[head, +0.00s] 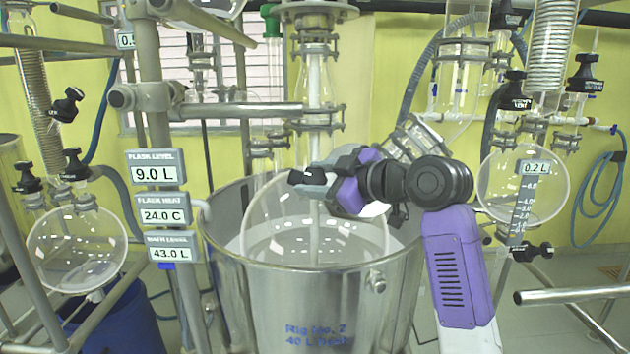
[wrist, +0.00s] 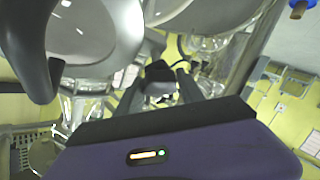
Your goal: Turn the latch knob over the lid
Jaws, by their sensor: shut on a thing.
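My gripper (head: 308,180) is in front of the large glass vessel's upper part, at the middle of the head view. Its grey fingers are closed around a black knob (head: 295,177), which I take for the latch knob. In the wrist view the black knob (wrist: 160,72) sits between the two dark fingers of my gripper (wrist: 160,88). The knob's mounting and its turn angle are hard to make out. The lid is not clearly distinguishable in either view. The glass vessel (head: 285,215) stands in a steel bath (head: 330,310) marked Rig No. 2.
Label plates (head: 158,205) on a post stand left of the bath. A horizontal metal bar (head: 235,111) and the central glass column (head: 314,75) are close to my gripper. Round flasks hang at the left (head: 75,250) and right (head: 500,187), with black valve knobs.

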